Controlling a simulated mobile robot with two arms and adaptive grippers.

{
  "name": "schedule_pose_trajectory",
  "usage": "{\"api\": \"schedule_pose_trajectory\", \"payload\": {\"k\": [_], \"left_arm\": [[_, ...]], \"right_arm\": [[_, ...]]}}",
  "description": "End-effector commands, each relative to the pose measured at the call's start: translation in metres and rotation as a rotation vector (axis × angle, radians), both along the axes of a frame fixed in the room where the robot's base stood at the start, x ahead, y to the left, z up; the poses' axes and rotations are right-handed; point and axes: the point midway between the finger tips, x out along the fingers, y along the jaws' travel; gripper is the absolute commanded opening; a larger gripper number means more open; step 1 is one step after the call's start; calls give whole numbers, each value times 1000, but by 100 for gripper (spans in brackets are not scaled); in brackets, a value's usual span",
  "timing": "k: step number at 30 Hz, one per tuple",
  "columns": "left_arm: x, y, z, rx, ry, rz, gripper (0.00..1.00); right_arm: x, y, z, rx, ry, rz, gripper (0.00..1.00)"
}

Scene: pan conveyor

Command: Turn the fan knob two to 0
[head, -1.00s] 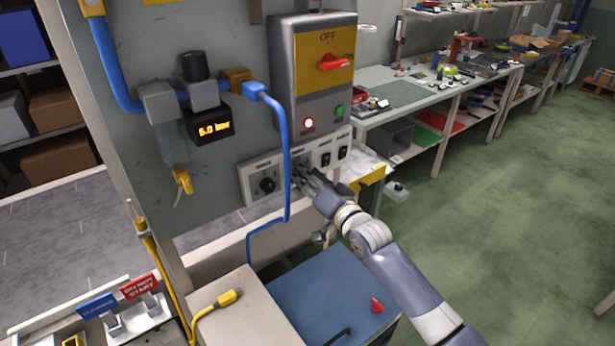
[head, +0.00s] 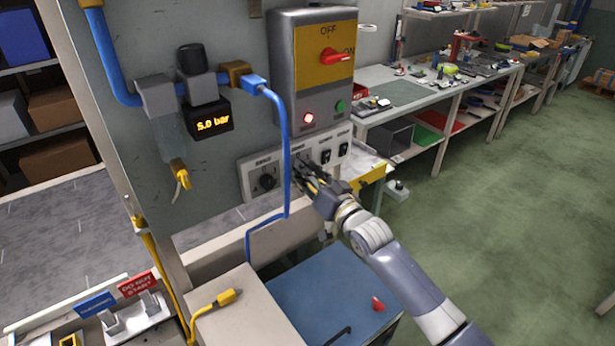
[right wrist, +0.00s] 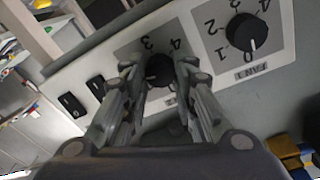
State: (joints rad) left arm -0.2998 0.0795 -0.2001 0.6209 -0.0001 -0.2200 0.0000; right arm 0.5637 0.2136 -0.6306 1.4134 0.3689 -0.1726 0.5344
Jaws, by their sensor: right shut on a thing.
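Fan knob two (right wrist: 158,68) is a round black knob on a white panel. In the right wrist view it sits between the fingers of my right gripper (right wrist: 160,82), which are shut on it. The digits 3 and 4 show beyond the knob; the fingers hide the rest of its scale. In the head view my right gripper (head: 306,176) reaches the panel and covers this knob. The fan 1 knob (right wrist: 247,33) is beside it, its white mark toward 0; it also shows in the head view (head: 267,182). My left gripper is not in view.
Two black rocker switches (head: 334,154) are right of the gripped knob. A grey box with a red OFF/ON switch (head: 336,56) is above. A blue hose (head: 286,150) hangs close left of my gripper. A blue-topped cabinet (head: 325,290) stands below.

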Motion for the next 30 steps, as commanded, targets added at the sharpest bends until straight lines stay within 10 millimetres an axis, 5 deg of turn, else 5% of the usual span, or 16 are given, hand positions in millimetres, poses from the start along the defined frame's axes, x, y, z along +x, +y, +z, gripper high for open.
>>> {"api": "schedule_pose_trajectory", "payload": {"k": [30], "left_arm": [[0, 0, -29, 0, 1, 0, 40]], "right_arm": [[1, -1, -2, -785, -570, 0, 2]]}}
